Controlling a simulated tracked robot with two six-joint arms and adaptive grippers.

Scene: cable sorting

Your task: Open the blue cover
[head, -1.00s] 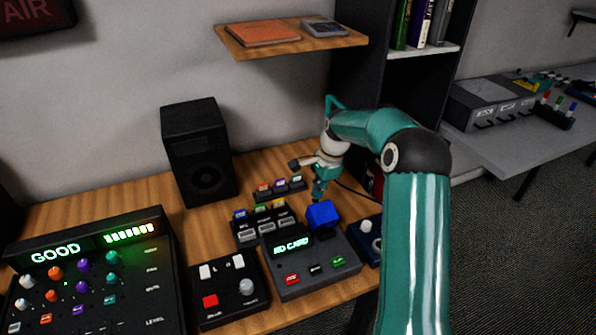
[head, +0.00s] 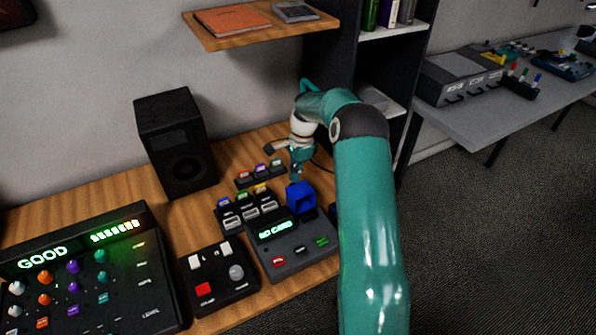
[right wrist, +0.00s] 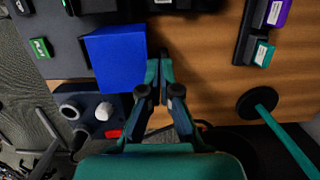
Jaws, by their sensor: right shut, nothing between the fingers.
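The blue cover (head: 301,197) sits at the back right corner of a black console (head: 291,246) whose screen reads "NO CARD". In the head view it looks like a box with a darker front face. In the right wrist view the cover (right wrist: 117,58) is a large blue block just left of the fingers. My right gripper (head: 296,177) is just behind the cover, pointing down. In the right wrist view its fingertips (right wrist: 158,64) are together and empty, close beside the cover's edge. Whether they touch it I cannot tell. My left gripper is not in view.
A card rack (head: 248,209) stands left of the cover, with a smaller rack (head: 260,172) behind it. A switch box (head: 218,277), a mixer (head: 85,275) and a speaker (head: 176,143) stand further left. In the right wrist view a box with a white knob (right wrist: 102,110) lies below the cover.

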